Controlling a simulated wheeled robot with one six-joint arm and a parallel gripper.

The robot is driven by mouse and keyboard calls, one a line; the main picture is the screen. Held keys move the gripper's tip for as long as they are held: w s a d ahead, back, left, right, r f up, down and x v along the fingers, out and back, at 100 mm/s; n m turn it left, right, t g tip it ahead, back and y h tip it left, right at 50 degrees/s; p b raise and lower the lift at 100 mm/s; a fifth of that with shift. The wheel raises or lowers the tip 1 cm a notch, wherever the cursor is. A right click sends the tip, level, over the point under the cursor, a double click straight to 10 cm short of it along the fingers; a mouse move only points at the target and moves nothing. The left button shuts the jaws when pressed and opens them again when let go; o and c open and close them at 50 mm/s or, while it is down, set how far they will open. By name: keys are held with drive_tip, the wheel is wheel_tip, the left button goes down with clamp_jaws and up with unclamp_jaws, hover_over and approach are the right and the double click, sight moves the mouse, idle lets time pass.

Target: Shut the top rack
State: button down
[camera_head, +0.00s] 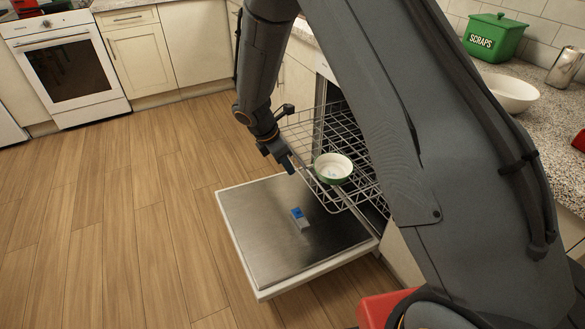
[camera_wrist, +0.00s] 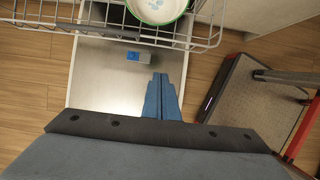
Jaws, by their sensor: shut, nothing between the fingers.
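The wire rack (camera_head: 345,130) is pulled out of the dishwasher, above its open door (camera_head: 262,240). A green bowl with a white inside (camera_head: 333,168) sits in the rack. My gripper (camera_head: 290,168) is in front of the rack's outer edge, pointing down, with its fingers shut and empty. In the wrist view, the shut blue fingers (camera_wrist: 161,78) show below the rack's front wires (camera_wrist: 165,38), with a gap in the picture; I cannot tell the exact depth. The bowl (camera_wrist: 157,8) is cut off at the top. My arm hides part of the dishwasher's opening.
A small blue and grey block (camera_head: 299,217) lies on the lowered door. A white oven (camera_head: 68,68) stands at the far left. The counter at right holds a green scraps bin (camera_head: 493,36) and a white bowl (camera_head: 512,94). The wooden floor left of the door is clear.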

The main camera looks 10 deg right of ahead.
drive_tip(key=w+d+f, duration=0.2)
drive_tip(key=d+f, duration=0.4)
drive_tip(key=f, duration=0.1)
drive_tip(key=shift+d+p, duration=0.3)
drive_tip(key=shift+p, duration=0.15)
drive_tip(key=shift+w+f, duration=0.1)
